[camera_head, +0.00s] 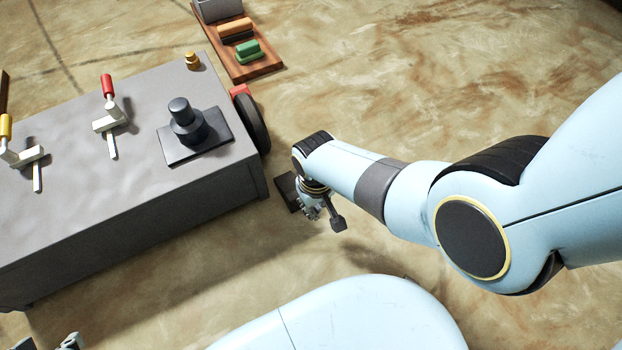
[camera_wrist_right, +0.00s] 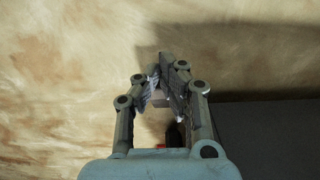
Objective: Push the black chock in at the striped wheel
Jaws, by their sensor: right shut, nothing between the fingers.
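A dark wheel (camera_head: 252,122) sits at the right end of the grey cabinet, beneath a red piece; I cannot make out its stripes. My right gripper (camera_head: 316,209) is low, to the right of the cabinet and nearer than the wheel. Its fingers (camera_wrist_right: 161,88) are shut and empty in the wrist view. A flat dark piece (camera_head: 287,191), perhaps the black chock, lies on the floor just left of this gripper, partly hidden by it. A dark bar with a block end (camera_head: 337,222) sticks out on the gripper's other side; I cannot tell what it belongs to. Parts of my left gripper (camera_head: 70,342) show at the bottom left edge.
The grey cabinet (camera_head: 100,225) carries a red lever (camera_head: 107,87), a yellow lever (camera_head: 6,128), a black knob (camera_head: 183,115) and a small brass knob (camera_head: 192,61). A wooden tray (camera_head: 263,69) with coloured blocks lies behind the wheel. The floor at the upper right is clear.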

